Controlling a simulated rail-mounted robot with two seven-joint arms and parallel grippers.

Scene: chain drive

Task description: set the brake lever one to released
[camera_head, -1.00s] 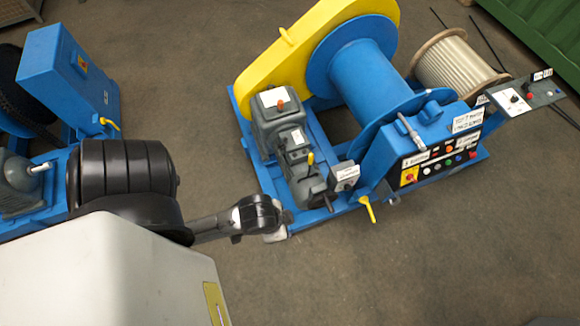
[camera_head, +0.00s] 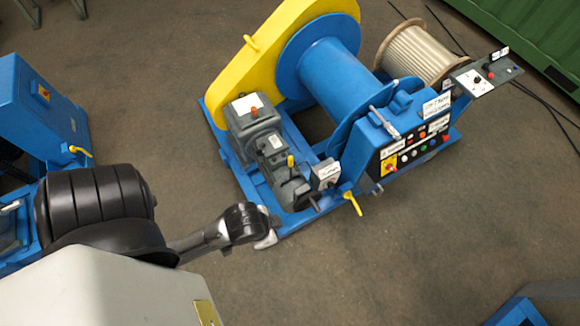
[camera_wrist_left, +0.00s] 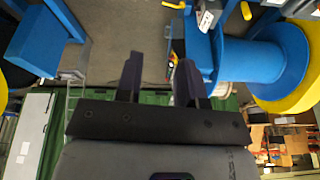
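The blue winch (camera_head: 335,85) stands right of centre in the head view. Several levers show on it: a yellow one (camera_head: 352,203) low at its front edge, a small yellow-tipped one (camera_head: 290,162) by the grey gearbox motor, and a grey one (camera_head: 384,121) beside the control panel. I cannot tell which is brake lever one. My left gripper (camera_head: 266,236) is just off the winch's front corner, left of the low yellow lever. In the wrist view its two fingers (camera_wrist_left: 160,80) are apart with nothing between them. My right gripper is not in view.
The control panel (camera_head: 410,155) with buttons faces front. A rope spool (camera_head: 418,55) and a green container (camera_head: 535,35) are behind. Another blue machine with a yellow handle (camera_head: 80,151) is at left. A blue part (camera_head: 517,312) shows lower right. The floor (camera_head: 420,255) in front is clear.

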